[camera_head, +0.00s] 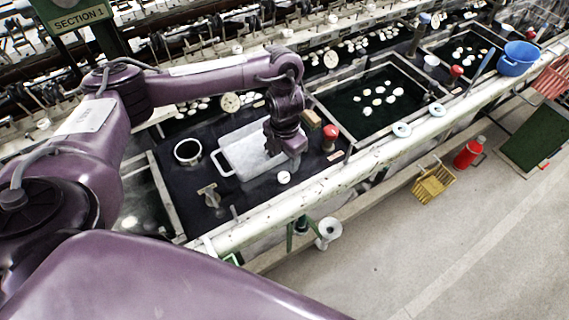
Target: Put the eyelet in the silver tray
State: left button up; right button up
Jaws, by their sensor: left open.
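The silver tray (228,158) lies on the dark worktop, with a loop handle at its left end. My left gripper (286,152) is open and points down over the tray's right part, hiding some of it. A small round white piece (284,177), which looks like the eyelet, lies on the dark surface just below and in front of the gripper, outside the tray. No gap between fingertips and piece can be judged from this angle. I see nothing between the fingers. My right gripper is out of view.
A white-rimmed round vessel (188,152) and a metal valve-like piece (209,194) are left of the tray. A red-topped container (329,137) stands close right of the gripper. A pale rail (330,186) runs along the front. A basin with cocoons (375,98) lies beyond.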

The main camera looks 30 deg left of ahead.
aim_at(284, 176)
pick_arm(q)
jog(key=shift+s+d+f, duration=0.3)
jog(key=shift+s+f, duration=0.35)
jog(key=shift+f, duration=0.05)
jog(key=shift+s+d+f, duration=0.1)
jog(key=shift+s+f, duration=0.05)
jog(key=shift+f, duration=0.2)
jog(key=f, duration=0.2)
jog(key=f+b, duration=0.1)
jog(key=f, duration=0.1)
jog(key=shift+w+a+f, duration=0.2)
jog(key=shift+f, duration=0.05)
jog(key=shift+r, duration=0.1)
jog(key=c, duration=1.1)
jog(key=shift+o, duration=0.2)
